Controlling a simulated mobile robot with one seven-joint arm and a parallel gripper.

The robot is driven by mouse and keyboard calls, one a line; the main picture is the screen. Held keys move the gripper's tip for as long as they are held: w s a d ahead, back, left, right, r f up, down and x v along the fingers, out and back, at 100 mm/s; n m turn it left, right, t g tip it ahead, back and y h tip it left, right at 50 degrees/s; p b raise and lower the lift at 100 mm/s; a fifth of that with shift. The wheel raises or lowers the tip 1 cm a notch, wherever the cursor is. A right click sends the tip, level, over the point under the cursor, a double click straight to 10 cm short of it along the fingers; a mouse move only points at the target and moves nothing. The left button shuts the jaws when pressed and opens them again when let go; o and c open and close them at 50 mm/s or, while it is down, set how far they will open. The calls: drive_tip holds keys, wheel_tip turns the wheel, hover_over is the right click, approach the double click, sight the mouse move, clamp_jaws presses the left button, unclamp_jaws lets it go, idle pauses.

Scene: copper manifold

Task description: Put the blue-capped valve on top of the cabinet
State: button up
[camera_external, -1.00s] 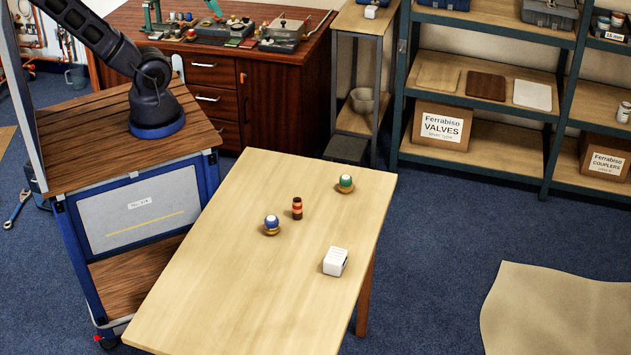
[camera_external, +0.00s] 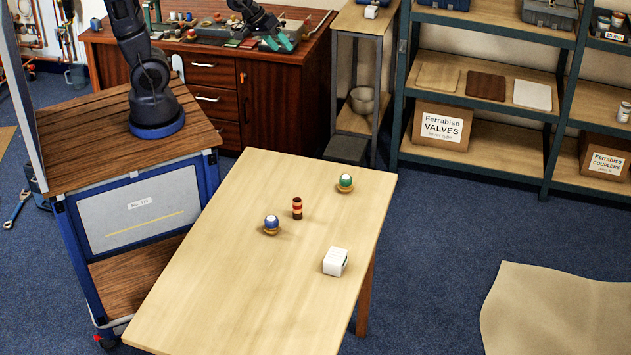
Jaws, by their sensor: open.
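The blue-capped valve (camera_external: 271,224) stands on the light wooden table (camera_external: 230,290), left of a dark, red-banded cylinder (camera_external: 297,208). It has a round blue cap with a white top and a brass-coloured base. A reddish-brown wooden cabinet (camera_external: 282,105) with drawers stands at the back left, its top partly covered with tools and small parts. My gripper (camera_external: 279,43), with teal fingertips, is open and empty. It shows in front of the right part of the cabinet top, well above and behind the table; its exact height is unclear.
A green-capped valve (camera_external: 345,183) stands near the table's far right corner, and a white box (camera_external: 335,262) near its right edge. The table's near left half is clear. A tall narrow stand (camera_external: 358,75) and shelving (camera_external: 480,70) stand behind.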

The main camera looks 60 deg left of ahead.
drive_tip(key=d+f+n+h, duration=0.3)
drive_tip(key=d+f, duration=0.7)
drive_tip(key=d, duration=0.4)
drive_tip(key=n+h, duration=0.6)
drive_tip(key=n, duration=1.1)
approach(278, 226)
drive_tip(key=shift+s+a+r+t, duration=0.2)
drive_tip(key=shift+s+r+t, duration=0.05)
drive_tip(key=shift+s+t, duration=0.15)
drive_tip(key=shift+s+f+n, duration=0.1)
drive_tip(key=shift+s+n, duration=0.3)
drive_tip(key=shift+n, duration=0.1)
drive_tip(key=shift+x, duration=5.4)
drive_tip(key=shift+w+a+f, duration=0.1)
drive_tip(key=shift+a, duration=0.1)
drive_tip(key=c, duration=1.2)
wheel_tip(278, 226, up, 20)
